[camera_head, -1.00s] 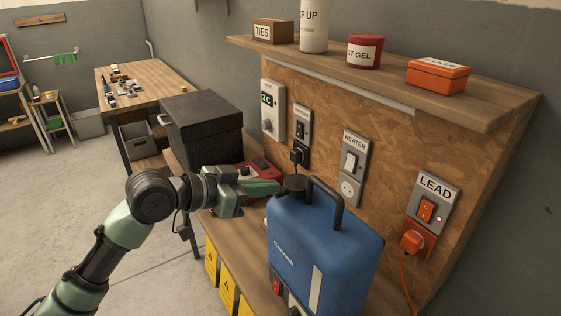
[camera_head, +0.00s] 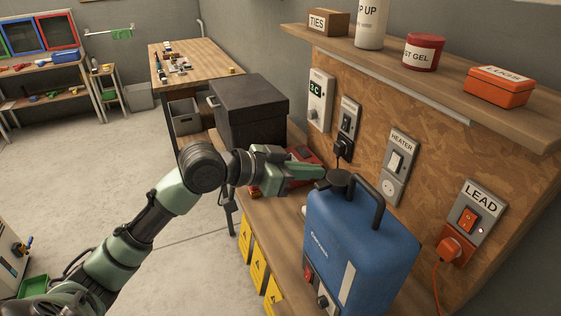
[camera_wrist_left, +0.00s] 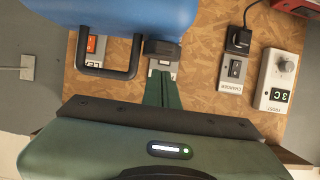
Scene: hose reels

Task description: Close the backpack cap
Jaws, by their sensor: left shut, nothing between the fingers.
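The blue backpack tank (camera_head: 358,240) stands upright on the bench, with a black carry handle (camera_head: 369,200) on top. Its round dark cap (camera_head: 340,180) is at the top, left of the handle; I cannot tell whether it is fully seated. My left gripper (camera_head: 322,171) is shut and empty, its green fingertips beside the cap, close to or touching it. In the left wrist view the shut fingers (camera_wrist_left: 162,90) point at the black cap (camera_wrist_left: 161,48) on the blue tank (camera_wrist_left: 120,14). My right gripper is not in view.
A wooden backboard with switches and sockets (camera_head: 395,165) rises close behind the tank. A shelf (camera_head: 430,80) holding tubs and boxes overhangs it. A black box (camera_head: 250,105) and a red device (camera_head: 305,155) stand near my left gripper.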

